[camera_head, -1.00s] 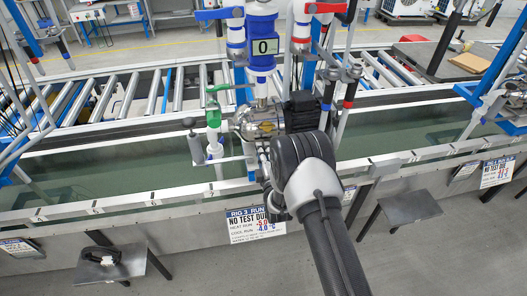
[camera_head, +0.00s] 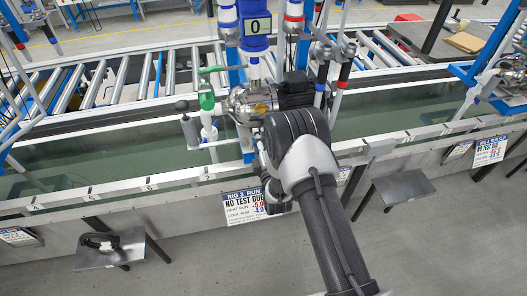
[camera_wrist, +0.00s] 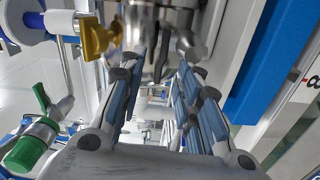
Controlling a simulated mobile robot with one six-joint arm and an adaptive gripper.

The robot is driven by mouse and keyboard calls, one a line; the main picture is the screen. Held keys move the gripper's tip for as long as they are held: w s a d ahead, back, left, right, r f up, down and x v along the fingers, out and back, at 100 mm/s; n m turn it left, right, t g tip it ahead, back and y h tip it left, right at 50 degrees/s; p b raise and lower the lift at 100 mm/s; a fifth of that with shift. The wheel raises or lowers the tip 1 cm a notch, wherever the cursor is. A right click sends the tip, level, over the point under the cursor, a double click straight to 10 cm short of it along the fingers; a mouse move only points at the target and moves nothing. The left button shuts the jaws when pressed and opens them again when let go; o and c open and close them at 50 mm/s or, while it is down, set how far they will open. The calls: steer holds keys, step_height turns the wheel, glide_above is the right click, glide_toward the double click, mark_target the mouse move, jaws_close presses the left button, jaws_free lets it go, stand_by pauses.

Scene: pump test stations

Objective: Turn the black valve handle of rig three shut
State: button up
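Rig three's sign (camera_head: 245,205) hangs on the front rail. Behind it stands the metal pump (camera_head: 250,102) with a black motor (camera_head: 295,92). Left of the pump, a small dark handle (camera_head: 182,105) sits above a grey cylinder (camera_head: 190,131); I cannot tell whether it is the black valve handle. A green lever (camera_head: 212,70) tops a green-and-white valve beside it. My gripper (camera_wrist: 160,72) is open, with a gap between its blue-padded fingers and nothing clearly held.
In the wrist view, a yellow fitting (camera_wrist: 96,38) is near the left finger, a green cap (camera_wrist: 30,146) lies lower left, and a blue upright (camera_wrist: 258,62) stands at right. A trough rail (camera_head: 110,188) runs along the front. Small stools (camera_head: 112,250) stand on the floor.

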steer(key=v, duration=0.8)
steer(key=shift+s, duration=0.25)
steer(key=shift+d, duration=0.1)
